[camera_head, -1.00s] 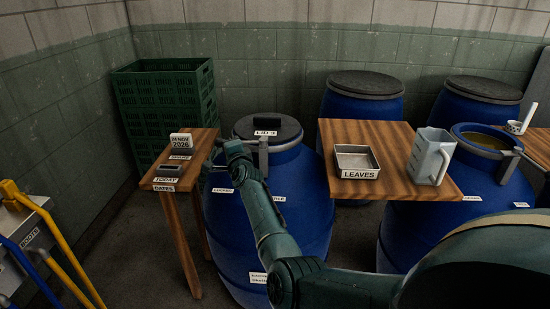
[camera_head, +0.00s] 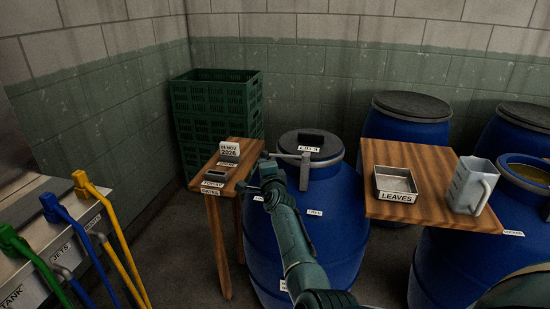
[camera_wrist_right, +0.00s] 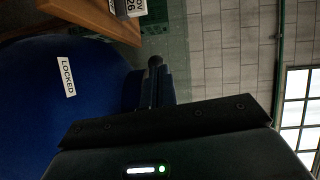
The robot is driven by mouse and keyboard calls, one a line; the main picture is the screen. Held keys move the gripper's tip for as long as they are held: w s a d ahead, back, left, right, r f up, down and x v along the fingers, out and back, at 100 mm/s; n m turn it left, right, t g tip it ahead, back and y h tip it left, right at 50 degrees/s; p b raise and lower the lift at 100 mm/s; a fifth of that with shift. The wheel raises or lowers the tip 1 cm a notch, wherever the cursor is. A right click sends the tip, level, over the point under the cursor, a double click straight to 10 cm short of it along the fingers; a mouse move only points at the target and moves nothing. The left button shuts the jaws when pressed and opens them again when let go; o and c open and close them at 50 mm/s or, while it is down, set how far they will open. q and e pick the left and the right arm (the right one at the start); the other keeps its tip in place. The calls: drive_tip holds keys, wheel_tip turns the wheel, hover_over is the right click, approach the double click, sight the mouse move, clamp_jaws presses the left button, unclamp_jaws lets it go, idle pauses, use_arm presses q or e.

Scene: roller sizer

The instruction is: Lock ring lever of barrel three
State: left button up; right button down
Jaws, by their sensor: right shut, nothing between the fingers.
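The blue barrel (camera_head: 335,235) stands upright in the middle of the head view, with a dark lid (camera_head: 322,142) labelled as a lid with a number too small to read surely. A grey ring lever (camera_head: 289,156) reaches left from the clamp (camera_head: 305,172) at the barrel's front rim. My right gripper (camera_head: 266,158) is shut and empty by the lever's left end; I cannot tell whether they touch. In the right wrist view its dark fingers (camera_wrist_right: 155,78) are beside the barrel (camera_wrist_right: 50,110), which bears a LOCKED label (camera_wrist_right: 68,76). My left gripper is not in view.
A small wooden table (camera_head: 238,160) with a date block (camera_head: 229,149) stands close left of the gripper. A wooden board (camera_head: 420,208) with a LEAVES tray (camera_head: 396,196) and a jug (camera_head: 472,186) is at right. Green crates (camera_head: 215,105) stand behind; coloured handles (camera_head: 100,200) are at left.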

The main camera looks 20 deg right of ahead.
use_arm(q)
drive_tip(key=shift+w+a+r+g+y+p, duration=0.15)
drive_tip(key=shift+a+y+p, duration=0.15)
drive_tip(key=shift+p, duration=0.3)
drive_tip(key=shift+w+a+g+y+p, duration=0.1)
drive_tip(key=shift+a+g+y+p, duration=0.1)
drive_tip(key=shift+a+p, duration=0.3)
use_arm(e)
drive_tip(key=a, duration=0.7)
drive_tip(key=shift+s, duration=0.45)
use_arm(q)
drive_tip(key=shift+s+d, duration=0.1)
use_arm(e)
drive_tip(key=shift+s+f, duration=0.1)
